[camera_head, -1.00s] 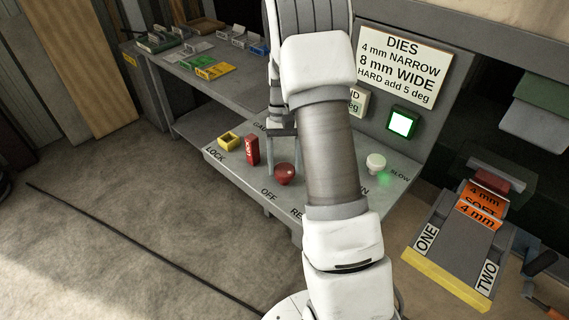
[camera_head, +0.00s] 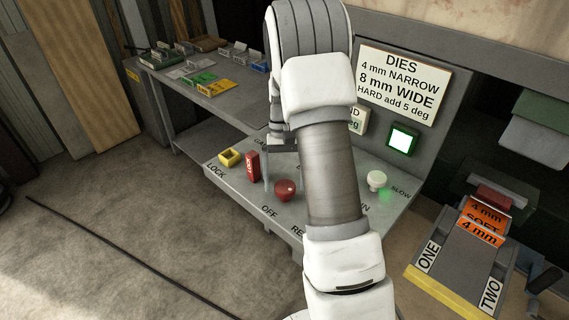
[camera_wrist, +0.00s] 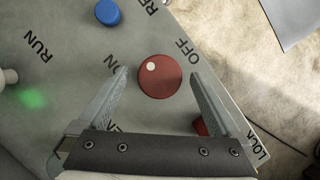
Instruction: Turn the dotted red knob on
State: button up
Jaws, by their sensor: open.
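The red knob (camera_wrist: 160,77) is round with one white dot on its upper left part in the wrist view. Its panel has "OFF" to the upper right and "ON" to the left. The knob also shows in the head view (camera_head: 285,190) on the sloping grey panel. My gripper (camera_wrist: 158,73) is open, with one finger on each side of the knob. I see gaps between fingers and knob; I cannot tell how deep the fingertips reach. In the head view my gripper (camera_head: 282,148) is partly hidden by my arm.
A red lock block (camera_head: 253,166) and a yellow square holder (camera_head: 230,157) stand left of the knob. A blue button (camera_wrist: 108,12) lies above it in the wrist view. A pale button (camera_head: 376,180) with green glow and a lit green screen (camera_head: 402,138) are at right.

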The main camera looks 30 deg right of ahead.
jog(key=v, duration=1.7)
jog(key=shift+r, duration=0.1)
jog(key=s+a+r+n+t+h, duration=0.15)
jog(key=s+a+r+t, duration=0.35)
jog(key=s+a+r, duration=0.6)
jog(key=s+a+f+n+t, duration=0.1)
jog(key=s+a+f+t, duration=0.1)
jog(key=s, duration=0.5)
jog(key=s+a+f+n+t, duration=0.2)
jog(key=s+f, duration=0.1)
jog(key=s, duration=0.4)
jog(key=shift+a+f+t, duration=0.15)
jog(key=shift+f+t, duration=0.25)
